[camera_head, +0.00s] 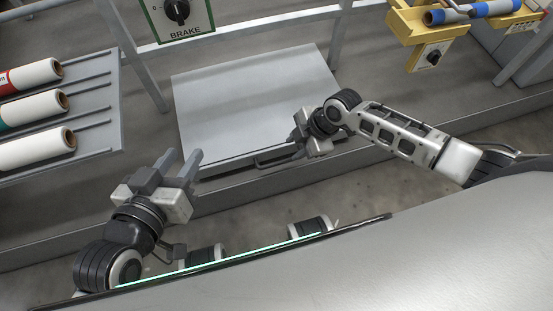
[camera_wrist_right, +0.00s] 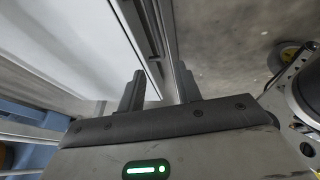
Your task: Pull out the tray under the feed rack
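The tray (camera_head: 250,100) is a flat light-grey panel in the middle of the head view, between grey frame posts. A thin bar handle (camera_head: 275,158) runs along its front edge. My right gripper (camera_head: 297,141) is at the right end of this handle. In the right wrist view its two dark fingers (camera_wrist_right: 160,88) are apart, with the tray's edge and a thin bar (camera_wrist_right: 172,50) running between or just beyond them; contact cannot be told. My left gripper (camera_head: 180,163) is open and empty, left of the tray's front corner and apart from the handle.
A slatted rack (camera_head: 100,105) with several rolls stands at the left. A brake switch panel (camera_head: 178,14) is at the top. A yellow bracket (camera_head: 425,35) with a blue roll is at the upper right.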

